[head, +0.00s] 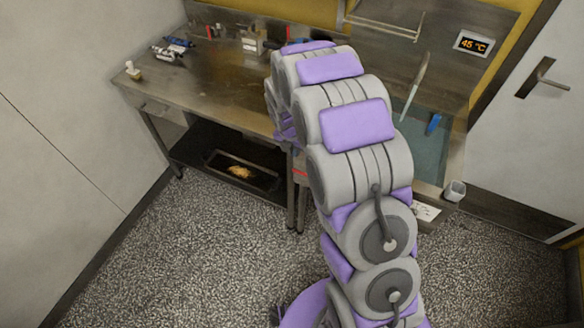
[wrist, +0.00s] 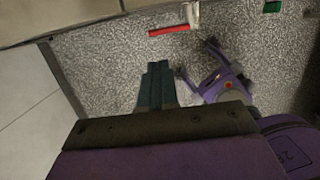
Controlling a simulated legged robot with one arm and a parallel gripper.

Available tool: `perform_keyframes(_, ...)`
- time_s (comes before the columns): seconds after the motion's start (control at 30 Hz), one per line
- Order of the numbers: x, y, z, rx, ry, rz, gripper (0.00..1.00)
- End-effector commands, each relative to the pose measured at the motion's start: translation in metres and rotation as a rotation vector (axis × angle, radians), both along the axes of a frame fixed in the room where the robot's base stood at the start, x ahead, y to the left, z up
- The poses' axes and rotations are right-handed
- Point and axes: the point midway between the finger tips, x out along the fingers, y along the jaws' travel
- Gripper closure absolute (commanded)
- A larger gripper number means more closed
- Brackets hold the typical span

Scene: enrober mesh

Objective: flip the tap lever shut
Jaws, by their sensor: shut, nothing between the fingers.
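A red bar that looks like the tap lever (head: 300,173) shows at the bench's front edge, just left of my arm in the head view. In the wrist view the red lever (wrist: 172,31) lies nearly level across the picture, its right end beside a pale metal fitting (wrist: 193,14). My gripper (wrist: 157,67) is shut and empty, its dark fingers together. Its tips show below the red lever in the wrist view, with a visible gap. My arm hides the gripper and most of the tap in the head view.
The steel bench (head: 215,85) carries small bottles (head: 178,44) at the back left. A dark tray (head: 218,158) sits on its lower shelf. Right of my arm are a blue object (head: 433,124) and a pale cup (head: 455,190). The speckled floor (head: 200,255) at front left is clear.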

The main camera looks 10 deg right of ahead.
Motion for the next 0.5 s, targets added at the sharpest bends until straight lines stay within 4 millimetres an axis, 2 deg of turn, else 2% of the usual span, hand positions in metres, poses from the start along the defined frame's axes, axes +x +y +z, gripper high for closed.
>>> perform_keyframes(0.3, 0.0, -0.003, -0.002, 0.003, 0.002, -0.002, 1.0)
perform_keyframes(0.5, 0.003, -0.003, -0.026, -0.002, 0.005, -0.002, 1.0)
